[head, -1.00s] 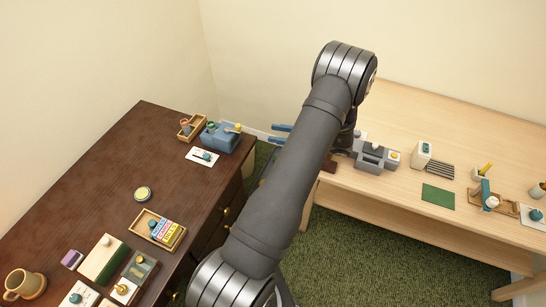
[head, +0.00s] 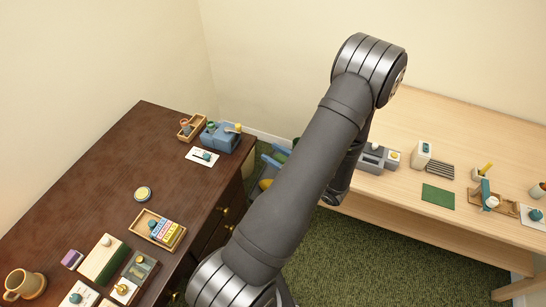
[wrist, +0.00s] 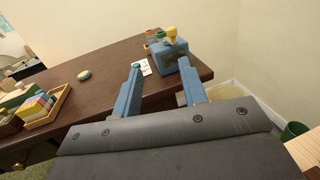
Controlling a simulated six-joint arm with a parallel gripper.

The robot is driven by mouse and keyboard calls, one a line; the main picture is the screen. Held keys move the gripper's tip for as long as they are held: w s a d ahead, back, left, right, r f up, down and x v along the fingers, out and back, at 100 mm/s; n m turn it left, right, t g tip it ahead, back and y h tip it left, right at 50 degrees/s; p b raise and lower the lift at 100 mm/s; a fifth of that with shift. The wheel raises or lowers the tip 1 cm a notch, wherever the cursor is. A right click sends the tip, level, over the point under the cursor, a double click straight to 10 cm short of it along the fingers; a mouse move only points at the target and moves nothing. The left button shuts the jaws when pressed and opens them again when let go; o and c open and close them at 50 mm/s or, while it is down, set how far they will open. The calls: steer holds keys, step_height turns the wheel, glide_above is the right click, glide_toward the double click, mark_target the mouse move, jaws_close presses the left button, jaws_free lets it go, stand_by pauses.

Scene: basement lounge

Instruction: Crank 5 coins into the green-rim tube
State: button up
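A blue box-shaped device (head: 220,138) with a yellow knob (head: 236,128) stands at the far right end of the dark desk. It also shows in the wrist view (wrist: 165,58), ahead of my fingers, with its yellow knob (wrist: 172,35) on top. A small green-topped piece (wrist: 160,34) and an orange-topped piece (wrist: 150,34) show behind it; I cannot tell which is the rim of a tube. No loose coins can be made out. My gripper (wrist: 160,66) is open and empty, its two blue fingers wide apart, short of the device. In the head view my arm partly hides the gripper.
A round yellow-topped item (head: 142,194) and a wooden box of coloured blocks (head: 153,239) are on the dark desk (head: 110,165). A light table (head: 430,118) stands right.

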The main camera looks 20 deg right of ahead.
steer(key=shift+s+a+m+h, duration=0.3)
steer(key=shift+s+a+h, duration=0.15)
steer(key=shift+a+h, duration=0.05)
steer(key=shift+d, duration=0.1)
steer(key=n+y, duration=0.1)
steer(key=y, duration=0.1)
glide_toward(238, 125)
steer(key=shift+g, duration=0.4)
steer(key=x, duration=1)
steer(key=shift+w+d+f, duration=0.1)
steer(key=shift+f, duration=0.05)
jaws_close()
